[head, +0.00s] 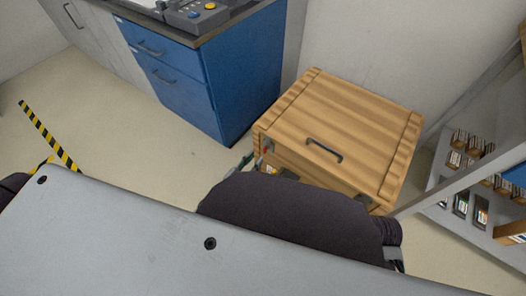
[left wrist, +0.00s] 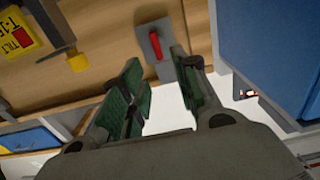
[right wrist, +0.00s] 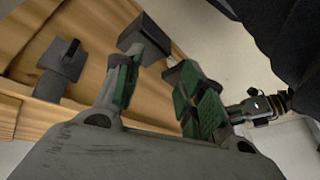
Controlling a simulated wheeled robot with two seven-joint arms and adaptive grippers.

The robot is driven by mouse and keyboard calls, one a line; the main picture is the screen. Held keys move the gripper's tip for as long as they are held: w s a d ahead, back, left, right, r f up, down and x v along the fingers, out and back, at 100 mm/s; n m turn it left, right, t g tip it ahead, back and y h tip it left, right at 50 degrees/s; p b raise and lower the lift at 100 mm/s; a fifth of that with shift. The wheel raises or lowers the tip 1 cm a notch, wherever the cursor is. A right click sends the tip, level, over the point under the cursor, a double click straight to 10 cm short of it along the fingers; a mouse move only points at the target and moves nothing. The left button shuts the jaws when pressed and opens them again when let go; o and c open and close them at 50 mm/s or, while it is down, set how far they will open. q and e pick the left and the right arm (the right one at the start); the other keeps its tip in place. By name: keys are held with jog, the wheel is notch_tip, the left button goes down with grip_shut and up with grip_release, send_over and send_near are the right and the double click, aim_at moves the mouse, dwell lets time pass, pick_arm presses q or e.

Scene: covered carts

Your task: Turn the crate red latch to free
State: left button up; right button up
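The wooden crate (head: 345,120) stands on the floor, with a dark handle (head: 323,150) on its lid. Its red latch (head: 267,150) is small at the crate's left front corner in the head view. In the left wrist view the red latch (left wrist: 154,46) is a red lever on a grey plate, nearly upright in the picture. My left gripper (left wrist: 157,62) is open, with its fingertips on either side of the lever's lower end; contact cannot be told. My right gripper (right wrist: 158,68) is open near a dark fitting (right wrist: 143,33) on the crate; it is hidden in the head view.
A yellow label (left wrist: 15,40) and a yellow-tipped dark fitting (left wrist: 78,62) are on the crate. A blue cabinet (head: 225,80) stands close left of the crate. A shelf rack (head: 470,170) stands at right. Open floor (head: 120,130) lies at left, with striped tape (head: 48,135).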

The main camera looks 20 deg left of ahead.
aim_at(264, 149)
pick_arm(q)
jog(key=b+x, duration=0.1)
jog(key=x, duration=0.3)
jog(key=shift+w+d, duration=0.1)
jog(key=shift+w, duration=0.15)
jog(key=shift+b+x, duration=0.4)
jog(key=shift+x, duration=0.5)
pick_arm(e)
jog(key=shift+t+y, duration=0.3)
jog(key=shift+t, duration=0.1)
jog(key=f, duration=0.2)
jog(key=a+f, duration=0.1)
jog(key=f, duration=0.1)
jog(key=shift+w+a+f, duration=0.1)
jog(key=shift+w+f, duration=0.1)
pick_arm(q)
jog(key=shift+c, duration=0.4)
grip_shut()
pick_arm(e)
jog(key=shift+r, duration=0.1)
